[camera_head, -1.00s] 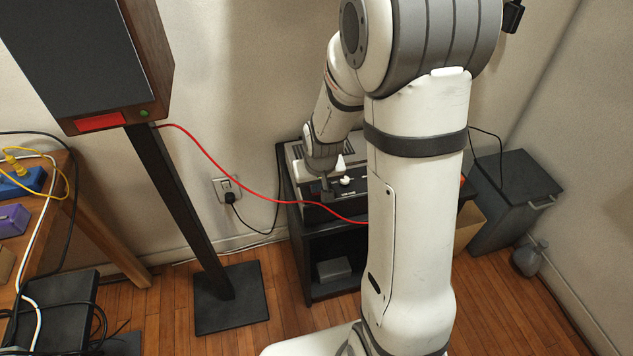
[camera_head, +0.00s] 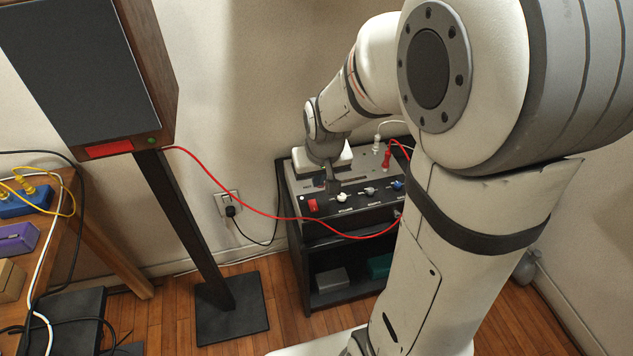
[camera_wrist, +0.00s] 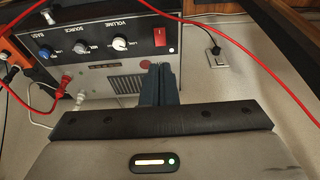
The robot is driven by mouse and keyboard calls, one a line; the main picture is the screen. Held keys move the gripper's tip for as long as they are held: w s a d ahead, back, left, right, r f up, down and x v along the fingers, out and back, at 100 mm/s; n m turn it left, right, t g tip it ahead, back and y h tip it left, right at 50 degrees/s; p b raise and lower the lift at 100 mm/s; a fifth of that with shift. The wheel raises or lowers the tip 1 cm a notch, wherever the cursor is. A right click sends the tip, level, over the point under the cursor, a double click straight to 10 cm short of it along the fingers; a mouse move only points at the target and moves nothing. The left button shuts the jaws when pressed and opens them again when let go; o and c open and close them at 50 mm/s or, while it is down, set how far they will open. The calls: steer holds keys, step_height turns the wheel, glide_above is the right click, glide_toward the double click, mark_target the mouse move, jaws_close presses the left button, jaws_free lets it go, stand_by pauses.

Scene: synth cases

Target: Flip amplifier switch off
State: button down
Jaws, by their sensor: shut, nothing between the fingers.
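The amplifier (camera_head: 355,205) is a grey and black box on a black rack, with knobs along its front. Its red switch (camera_head: 312,205) sits at the left end of the front panel. The switch also shows in the wrist view (camera_wrist: 160,39), upright and unobstructed; I cannot tell which way it is set. My gripper (camera_head: 332,187) is shut and empty, above the amplifier's top, just behind and right of the switch. In the wrist view the closed fingers (camera_wrist: 159,70) point toward the panel edge near the switch, apart from it.
A red cable (camera_head: 262,212) runs from the speaker (camera_head: 90,70) past the amplifier's front. A red plug (camera_head: 387,157) and a white plug (camera_head: 377,137) stand on its top. A wall outlet (camera_head: 228,203) is to the left. The speaker stand (camera_head: 188,230) and cluttered desk are further left.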

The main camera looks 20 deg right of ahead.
steer(key=shift+s+r, duration=0.1)
steer(key=shift+r, duration=0.15)
steer(key=s+r, duration=0.3)
steer(key=s, duration=0.4)
steer(key=s+r+g, duration=0.1)
steer(key=s+r, duration=0.2)
steer(key=s, duration=0.4)
steer(key=shift+s+a, duration=0.2)
steer(key=shift+a, duration=0.2)
